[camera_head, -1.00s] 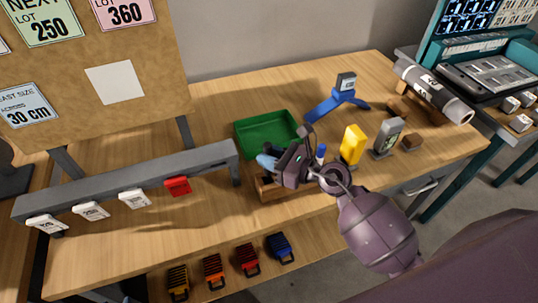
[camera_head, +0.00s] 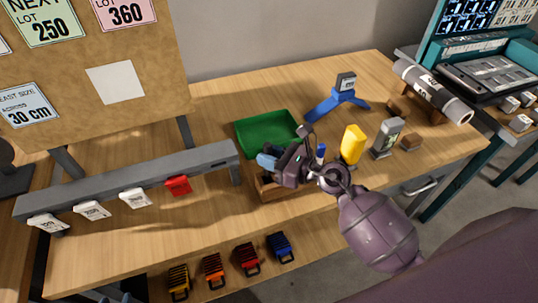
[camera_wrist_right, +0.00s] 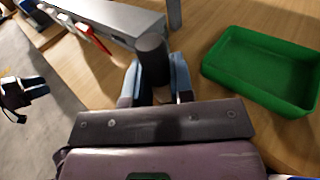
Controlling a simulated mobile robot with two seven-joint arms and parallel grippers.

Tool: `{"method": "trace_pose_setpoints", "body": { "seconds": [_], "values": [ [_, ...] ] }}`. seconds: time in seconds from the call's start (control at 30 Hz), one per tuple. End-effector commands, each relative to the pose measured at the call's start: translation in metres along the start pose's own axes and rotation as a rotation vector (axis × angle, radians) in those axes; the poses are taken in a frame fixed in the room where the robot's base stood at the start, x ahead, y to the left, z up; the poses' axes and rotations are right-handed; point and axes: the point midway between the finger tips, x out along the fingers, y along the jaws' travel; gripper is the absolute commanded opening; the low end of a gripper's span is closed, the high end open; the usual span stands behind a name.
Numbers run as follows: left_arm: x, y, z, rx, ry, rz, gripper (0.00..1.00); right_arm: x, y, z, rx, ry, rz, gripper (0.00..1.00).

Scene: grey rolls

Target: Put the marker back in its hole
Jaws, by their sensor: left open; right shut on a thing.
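My right gripper (camera_head: 268,160) is over the wooden holder (camera_head: 270,190) at the front of the bench. In the right wrist view its blue fingers (camera_wrist_right: 155,82) are shut on a dark cylinder, which looks like the marker (camera_wrist_right: 152,55). In the head view the gripper hides the held marker and much of the holder. A blue-topped marker (camera_head: 320,153) stands upright just right of the gripper. My left gripper (camera_wrist_right: 24,92) is low and away from the bench top, apparently empty; only a small part shows at the head view's bottom edge. The holder's holes cannot be made out.
A green tray (camera_head: 268,148) lies behind the holder. A grey rail (camera_head: 125,180) with white tags and a red tag (camera_head: 178,185) stands left. A yellow object (camera_head: 352,145), a grey device (camera_head: 387,138) and a blue stand (camera_head: 337,103) are right. The bench's middle back is clear.

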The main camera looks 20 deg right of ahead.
Motion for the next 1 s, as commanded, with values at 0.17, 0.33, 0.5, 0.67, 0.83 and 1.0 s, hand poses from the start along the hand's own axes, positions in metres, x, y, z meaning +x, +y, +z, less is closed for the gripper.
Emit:
{"method": "trace_pose_setpoints", "body": {
  "seconds": [0.17, 0.33, 0.5, 0.67, 0.83, 1.0],
  "values": [
    [-0.0008, -0.0002, -0.0015, 0.000, 0.001, 0.000, 0.43, -0.0005, -0.0013, -0.0053, 0.008, 0.010, 0.000, 0.00],
    [-0.0014, -0.0002, 0.0001, 0.000, -0.002, -0.001, 0.43, -0.0004, -0.0012, -0.0058, 0.008, 0.010, 0.000, 0.00],
    [-0.0031, -0.0005, 0.0029, -0.001, -0.007, -0.002, 0.43, -0.0004, -0.0011, -0.0059, 0.008, 0.010, 0.000, 0.00],
    [-0.0041, -0.0006, 0.0033, -0.002, -0.009, -0.002, 0.43, -0.0005, -0.0011, -0.0057, 0.007, 0.011, 0.001, 0.00],
    [-0.0049, -0.0008, 0.0008, -0.001, -0.007, -0.002, 0.43, -0.0006, -0.0009, -0.0054, 0.006, 0.011, 0.001, 0.00],
    [-0.0041, -0.0007, 0.0000, -0.001, -0.005, -0.002, 0.43, -0.0005, -0.0009, -0.0059, 0.007, 0.011, 0.001, 0.00]
  ]
}}
